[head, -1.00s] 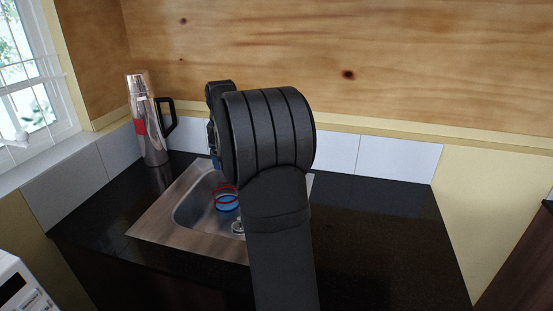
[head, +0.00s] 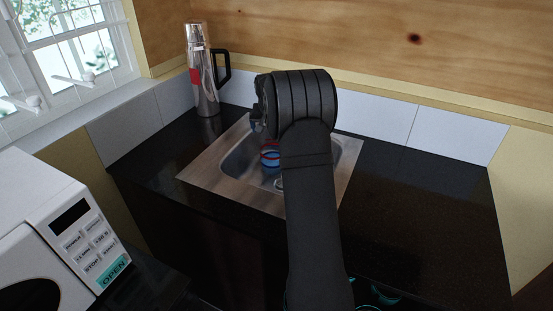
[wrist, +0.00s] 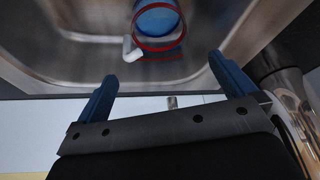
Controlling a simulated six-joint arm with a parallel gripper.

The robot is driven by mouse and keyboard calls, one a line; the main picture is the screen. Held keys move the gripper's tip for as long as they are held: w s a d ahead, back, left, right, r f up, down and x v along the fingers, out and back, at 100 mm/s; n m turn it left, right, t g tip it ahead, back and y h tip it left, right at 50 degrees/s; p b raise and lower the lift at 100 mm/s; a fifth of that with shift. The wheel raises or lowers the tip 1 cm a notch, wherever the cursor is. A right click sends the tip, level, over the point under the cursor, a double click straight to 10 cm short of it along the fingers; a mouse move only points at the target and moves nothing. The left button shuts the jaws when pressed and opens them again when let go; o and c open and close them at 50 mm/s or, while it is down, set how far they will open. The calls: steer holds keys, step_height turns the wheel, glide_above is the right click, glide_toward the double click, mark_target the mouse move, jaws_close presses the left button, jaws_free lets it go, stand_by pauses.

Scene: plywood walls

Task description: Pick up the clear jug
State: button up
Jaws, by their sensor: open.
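A round vessel with red rings and a blue lower part (head: 270,157) stands in the sink; it seems to be the jug, but I cannot tell how clear its walls are. In the wrist view the vessel (wrist: 158,22) is at the top edge, partly cut off, with a pale handle-like piece at its lower left. My gripper (wrist: 162,68) has its two blue fingers wide apart with nothing between them. The vessel lies beyond the fingertips, not touching them. In the head view my black arm hides most of the gripper and part of the sink.
The steel sink (head: 207,177) is set in a black counter (head: 400,200). A steel flask (head: 203,80) with a black handle stands behind it, and shows close beside the right finger in the wrist view (wrist: 290,95). A white microwave (head: 60,220) is at front left. The counter's right is clear.

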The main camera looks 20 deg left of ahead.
steer(key=x, duration=1.6)
steer(key=shift+d, duration=0.1)
steer(key=shift+c, duration=0.4)
steer(key=shift+r, duration=0.1)
steer(key=c, duration=1.2)
steer(key=shift+o, duration=0.2)
steer(key=shift+r, duration=0.15)
